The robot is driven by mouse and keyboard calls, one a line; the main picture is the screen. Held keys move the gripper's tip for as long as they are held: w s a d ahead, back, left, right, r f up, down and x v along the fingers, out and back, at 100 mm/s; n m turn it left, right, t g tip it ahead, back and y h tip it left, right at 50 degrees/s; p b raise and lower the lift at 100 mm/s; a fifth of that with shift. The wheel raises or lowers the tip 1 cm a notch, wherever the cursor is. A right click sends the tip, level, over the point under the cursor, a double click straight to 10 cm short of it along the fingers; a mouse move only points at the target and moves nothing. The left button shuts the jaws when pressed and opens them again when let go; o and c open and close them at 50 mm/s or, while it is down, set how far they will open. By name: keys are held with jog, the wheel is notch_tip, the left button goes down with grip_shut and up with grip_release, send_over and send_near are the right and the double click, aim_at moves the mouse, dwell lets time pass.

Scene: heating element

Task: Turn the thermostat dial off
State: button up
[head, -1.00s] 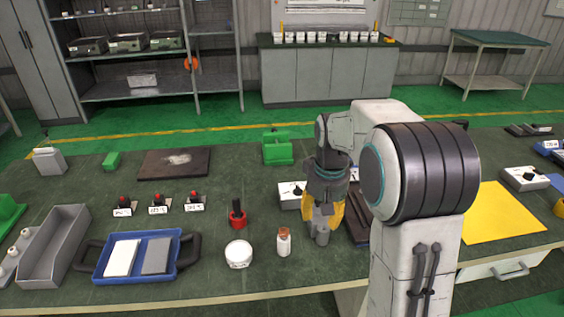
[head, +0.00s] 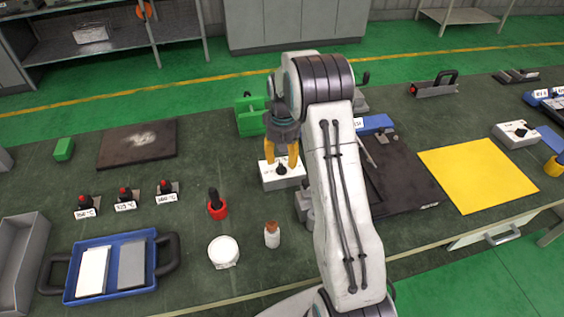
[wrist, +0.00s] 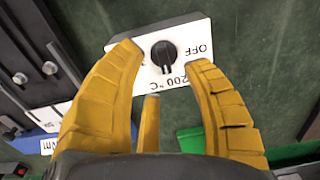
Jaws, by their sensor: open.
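A thermostat box (head: 283,183), white on top, stands mid-table with a black dial (head: 281,170) on it. In the wrist view the round dial (wrist: 164,54) sits on the white plate, with "OFF" to its right and "200 °C" below. The dial's pointer appears to face down towards "200 °C". My gripper (head: 281,161) is over the box, its yellow fingers spread. In the wrist view my gripper (wrist: 163,62) is open, a finger on each side of the dial and a third below it. I cannot tell whether any finger touches.
A green block-like fixture (head: 250,116) stands just behind the box. A dark tray (head: 400,180) lies to the right, under my arm. A brown-capped bottle (head: 272,236) and white tub (head: 223,251) stand in front. Another dial box (head: 516,134) is far right.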

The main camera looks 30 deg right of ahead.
aim_at(281, 169)
jog(key=shift+f, duration=1.85)
jog(key=shift+o, duration=0.2)
grip_shut()
